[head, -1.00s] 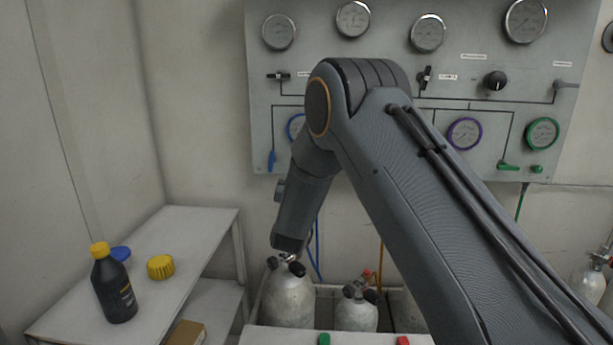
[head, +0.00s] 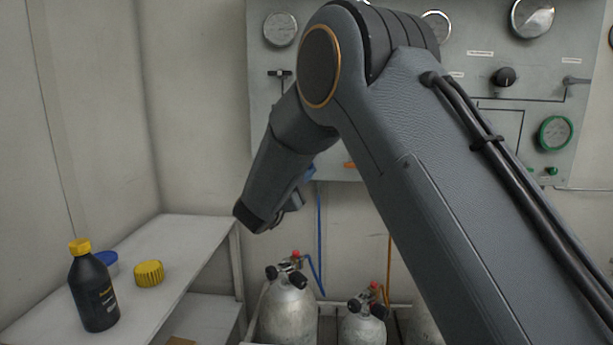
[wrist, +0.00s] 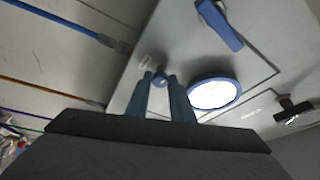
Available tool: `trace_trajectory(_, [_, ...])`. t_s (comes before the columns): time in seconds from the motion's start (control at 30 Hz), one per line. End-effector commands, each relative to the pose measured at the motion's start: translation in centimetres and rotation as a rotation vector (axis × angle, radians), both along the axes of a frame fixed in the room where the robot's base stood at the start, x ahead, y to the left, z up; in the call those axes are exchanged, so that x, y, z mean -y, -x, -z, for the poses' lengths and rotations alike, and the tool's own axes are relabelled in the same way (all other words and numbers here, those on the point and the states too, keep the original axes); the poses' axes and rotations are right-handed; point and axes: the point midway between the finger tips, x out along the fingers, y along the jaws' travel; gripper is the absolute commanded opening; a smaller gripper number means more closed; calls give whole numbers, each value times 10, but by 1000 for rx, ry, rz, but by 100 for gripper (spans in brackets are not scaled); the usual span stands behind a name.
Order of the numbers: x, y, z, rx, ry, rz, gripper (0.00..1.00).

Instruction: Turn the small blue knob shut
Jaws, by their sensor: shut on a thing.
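The small blue knob (wrist: 159,82) shows in the wrist view on the grey panel, between my two fingertips. My gripper (wrist: 161,77) is shut on it, one finger on each side. A larger blue lever (wrist: 220,25) and a blue-rimmed gauge (wrist: 213,93) are on the panel beside it. In the head view my arm covers the lower left of the panel (head: 262,90), hiding the knob's surroundings and my fingers. A bit of blue shows past my wrist there, but I cannot tell what it is.
Gas cylinders (head: 288,312) stand below the panel, with a blue hose (head: 319,240) running down. A white shelf (head: 190,250) at left holds a black bottle (head: 93,290) and a yellow cap (head: 149,273).

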Motion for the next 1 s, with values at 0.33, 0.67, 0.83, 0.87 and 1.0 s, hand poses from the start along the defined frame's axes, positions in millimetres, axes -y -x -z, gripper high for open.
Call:
trace_trajectory(0.33, [-1, 0, -1, 12, -328, -1, 0])
trace_trajectory(0.67, [0, 0, -3, 22, -643, 0, 0])
trace_trajectory(0.83, [0, 0, -4, 27, -803, 0, 0])
trace_trajectory(0.87, [0, 0, -4, 28, -832, 0, 0])
trace_trajectory(1.0, [1, 0, -5, 32, -962, 0, 0])
